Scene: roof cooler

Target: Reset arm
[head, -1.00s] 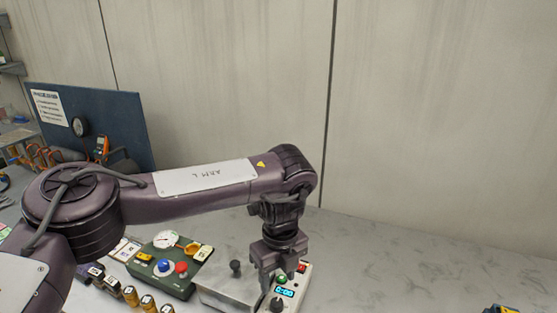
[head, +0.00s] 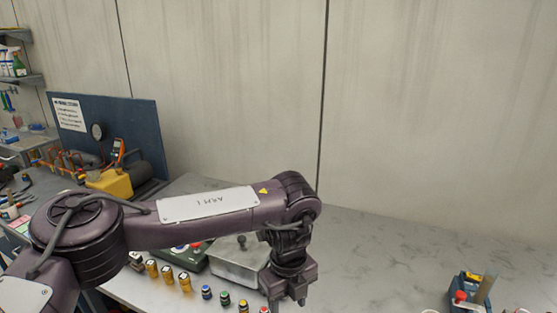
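My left arm, purple with a white label plate, comes in from the left and reaches across the lower middle of the head view. Its gripper (head: 287,300) points down near the bottom edge, over the front of the bench. Two fingers show with a gap between them and nothing visible between them; the tips are close to the picture's lower edge. My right arm and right gripper are not in view.
A grey marble-like bench (head: 390,250) runs below a pale panelled wall. Behind my arm are a metal box (head: 238,262) and a green panel. Several small coloured-cap cylinders (head: 207,292) line the front. A blue device (head: 470,290) is at right. A blue board (head: 110,125) stands at left.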

